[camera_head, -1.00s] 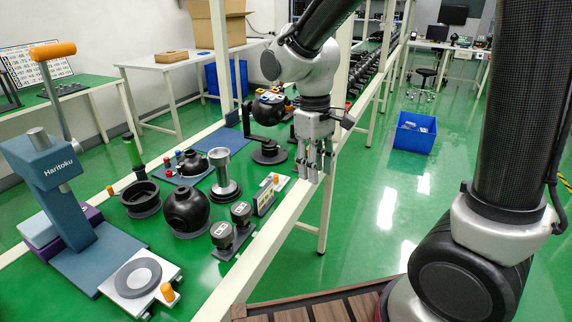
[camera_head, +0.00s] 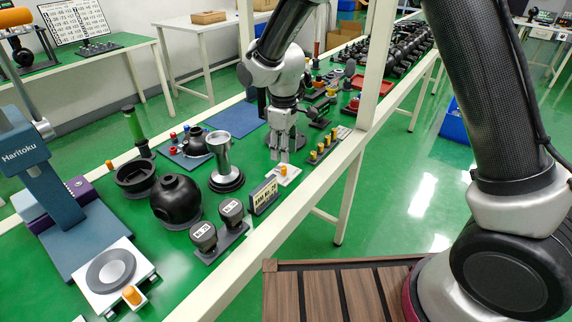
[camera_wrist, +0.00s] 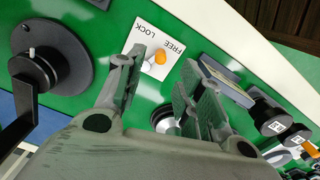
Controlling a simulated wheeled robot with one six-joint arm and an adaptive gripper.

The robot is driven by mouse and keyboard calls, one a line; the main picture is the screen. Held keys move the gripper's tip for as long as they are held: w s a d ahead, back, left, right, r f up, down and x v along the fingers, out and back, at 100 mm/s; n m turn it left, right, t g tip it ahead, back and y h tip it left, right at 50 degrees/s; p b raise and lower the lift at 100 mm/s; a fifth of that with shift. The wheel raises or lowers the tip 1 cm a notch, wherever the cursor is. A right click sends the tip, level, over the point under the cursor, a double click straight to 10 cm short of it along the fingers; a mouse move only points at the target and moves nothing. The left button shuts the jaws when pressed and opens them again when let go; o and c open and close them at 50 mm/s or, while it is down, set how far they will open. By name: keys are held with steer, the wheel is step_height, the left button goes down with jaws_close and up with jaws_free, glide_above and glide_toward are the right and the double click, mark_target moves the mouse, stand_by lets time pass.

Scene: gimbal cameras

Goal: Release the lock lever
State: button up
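The lock lever is a small orange knob (camera_wrist: 160,58) on a white plate (camera_wrist: 172,30) printed LOCK and FREE, lying flat on the green table. In the wrist view the knob sits nearer the middle of the plate, between the two words. In the head view the orange knob (camera_head: 284,170) and white plate (camera_head: 291,178) show just below my fingertips. My gripper (camera_head: 283,158) points down at the plate. In the wrist view my gripper (camera_wrist: 158,72) is open and empty, its fingers on either side of the knob; contact cannot be told.
A sign block (camera_head: 264,196) and two black weights (camera_head: 218,228) stand close in front. A silver-topped stand (camera_head: 225,165) is to the left. A rack with yellow parts (camera_head: 322,150) and the white frame post (camera_head: 376,65) are to the right. A black crank disc (camera_wrist: 50,60) lies beside the plate.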

mark_target(284, 167)
step_height(284, 167, down, 6)
steer(key=shift+f, duration=0.2)
jaws_close()
